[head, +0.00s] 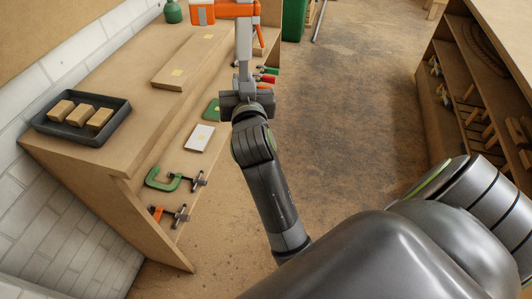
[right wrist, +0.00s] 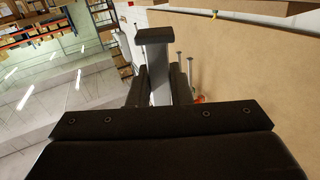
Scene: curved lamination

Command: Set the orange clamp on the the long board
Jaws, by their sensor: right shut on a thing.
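The orange clamp (head: 228,10) is at the top of the head view, with orange jaws and a grey bar running down to my right gripper. My right gripper (head: 246,94) is shut on the lower part of that bar. In the right wrist view, the clamp's grey bar and dark end (right wrist: 155,36) stand up between my fingers. The long board (head: 184,62), pale wood with yellow patches, lies flat on the workbench. In the picture, the clamp's jaws are above the board's far end, apart from it. My left gripper is not in view.
A dark tray (head: 50,128) with wooden blocks sits at the bench's near left. A green bottle (head: 172,11) stands at the back. A lower shelf holds a green clamp (head: 162,180), another orange-ended clamp (head: 158,213) and a white card (head: 198,138).

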